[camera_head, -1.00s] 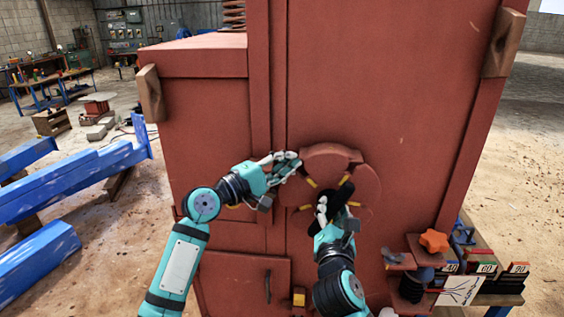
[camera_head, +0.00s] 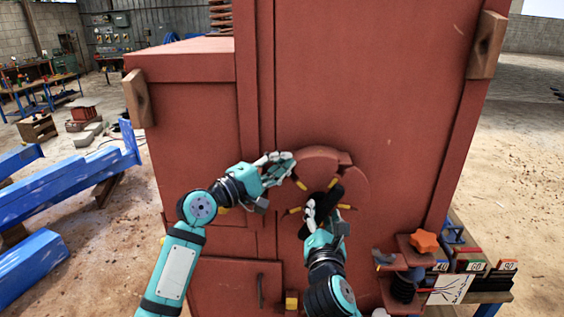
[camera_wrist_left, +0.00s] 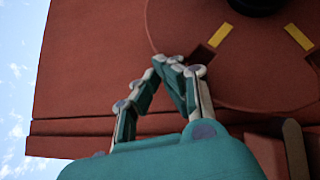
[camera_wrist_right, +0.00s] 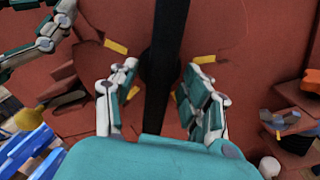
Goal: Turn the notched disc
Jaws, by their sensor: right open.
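The notched disc (camera_head: 358,181) is a round red-brown plate on the front of the red machine, with yellow marks around its middle. A black bar handle (camera_head: 335,194) crosses its centre. My right gripper (camera_head: 318,205) is at this handle. In the right wrist view the black bar (camera_wrist_right: 160,70) runs between the two open fingers (camera_wrist_right: 160,82), with a gap on each side. My left gripper (camera_head: 286,160) is at the disc's upper left edge. In the left wrist view its fingertips (camera_wrist_left: 175,65) meet in front of the disc (camera_wrist_left: 255,75), with nothing visible between them.
An orange star-shaped knob (camera_head: 424,242) and a small shelf stand to the lower right, by a bench with numbered boxes (camera_head: 477,265). A red door (camera_head: 225,285) is below my left gripper. Blue beams (camera_head: 70,185) lie on the floor at the left.

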